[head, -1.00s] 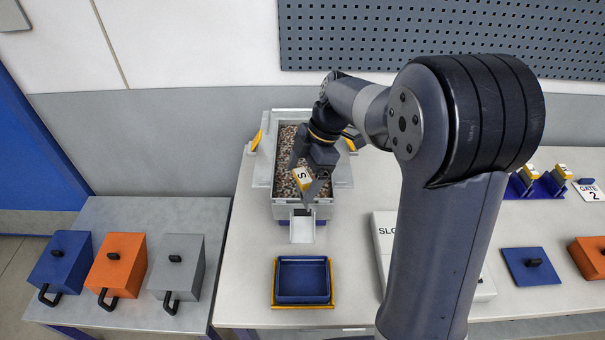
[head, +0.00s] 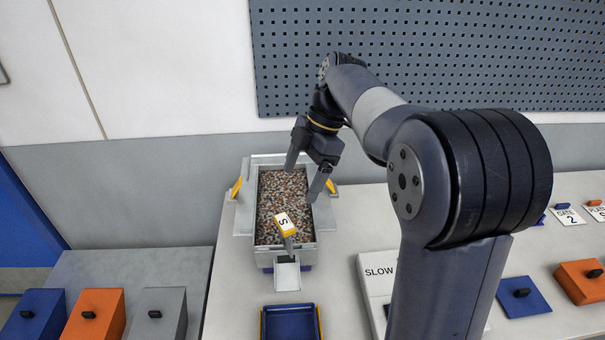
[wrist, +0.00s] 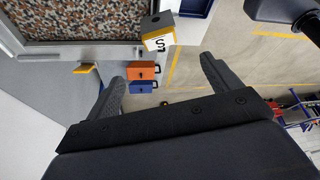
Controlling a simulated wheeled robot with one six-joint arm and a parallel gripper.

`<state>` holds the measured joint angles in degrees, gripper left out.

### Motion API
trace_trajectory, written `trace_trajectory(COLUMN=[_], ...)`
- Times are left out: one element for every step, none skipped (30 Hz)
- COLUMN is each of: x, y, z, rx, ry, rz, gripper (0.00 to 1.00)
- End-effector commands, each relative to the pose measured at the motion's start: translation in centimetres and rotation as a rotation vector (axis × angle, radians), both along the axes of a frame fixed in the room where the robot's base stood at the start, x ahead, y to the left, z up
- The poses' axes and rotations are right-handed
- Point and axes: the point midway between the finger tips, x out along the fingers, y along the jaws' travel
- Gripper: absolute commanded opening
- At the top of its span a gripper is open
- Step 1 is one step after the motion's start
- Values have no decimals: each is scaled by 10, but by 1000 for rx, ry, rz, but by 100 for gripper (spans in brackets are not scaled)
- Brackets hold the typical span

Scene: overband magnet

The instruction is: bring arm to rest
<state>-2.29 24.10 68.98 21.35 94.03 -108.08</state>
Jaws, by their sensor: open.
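My gripper (head: 305,174) is open and empty. In the head view it is raised above the far right part of a grey hopper (head: 279,252) filled with mixed brown and grey bits. A yellow block with a white S label (head: 286,225) stands at the hopper's front, above its chute, apart from my fingers. In the wrist view my two fingers (wrist: 160,88) are spread with nothing between them, and the S block (wrist: 160,42) is beyond them.
A blue tray (head: 290,322) lies in front of the chute. Blue (head: 35,315), orange (head: 95,314) and grey (head: 158,314) lidded boxes stand on the left bench. A white SLOW panel (head: 376,272) is right of the hopper.

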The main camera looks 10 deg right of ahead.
Motion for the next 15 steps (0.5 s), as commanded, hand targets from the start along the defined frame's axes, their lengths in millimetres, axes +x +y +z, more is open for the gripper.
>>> trace_trajectory(x=[0, 0, 0, 0, 0, 0, 0, 0, 0, 0, 0, 0, -1, -1, -2], y=[-1, -1, -1, -1, -1, -1, -1, 0, 0, 0, 0, 1, 2, 2, 4], z=[1, 1, 1, 1, 1, 1, 1, 1, 1, 1, 0, -2, -4, -6, -10], rx=[0, 0, 0, 0, 0, 0, 0, 0, 0, 0, 0, 0, 1, 1, 0], ry=[0, 0, 0, 0, 0, 0, 0, 0, 0, 0, 0, 1, 1, 1, 2], rz=[0, 0, 0, 0, 0, 0, 0, 0, 0, 0, 0, 0, 0, 0, 1], gripper=[85, 85, 85, 85, 85, 85, 85, 85, 85, 85, 85, 85, 85, 85, 85])
